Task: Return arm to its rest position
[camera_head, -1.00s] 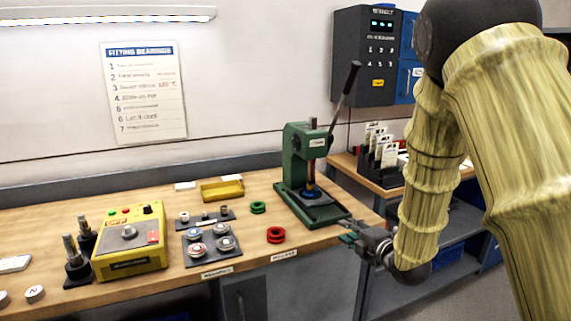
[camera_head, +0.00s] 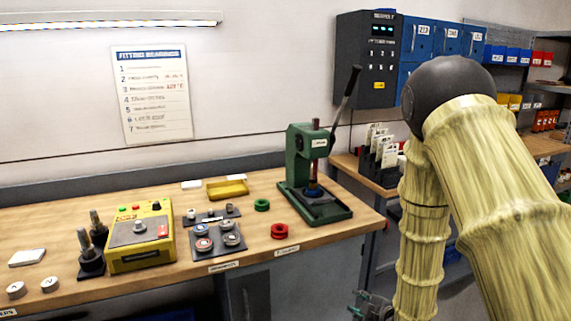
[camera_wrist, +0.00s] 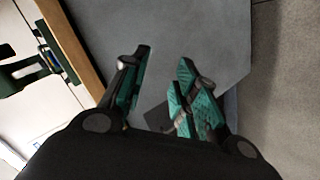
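My gripper (camera_wrist: 158,88) shows in the wrist view with its two green-padded fingers apart and nothing between them. Below it in that view are a grey surface and the floor. In the head view my gripper (camera_head: 372,308) is low at the bottom edge, partly cut off and partly behind my arm. It is in front of the workbench (camera_head: 350,222) and below its top, near the right end. My arm, in a pale yellow cover, hangs down at the right of the head view.
A green press (camera_head: 298,172) with a raised lever stands near the bench's right end. Red rings (camera_head: 279,231), green rings (camera_head: 262,205), a dark bearing tray (camera_head: 203,253) and a yellow heater box (camera_head: 128,262) stand on the bench. A side shelf holds a card rack (camera_head: 379,150).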

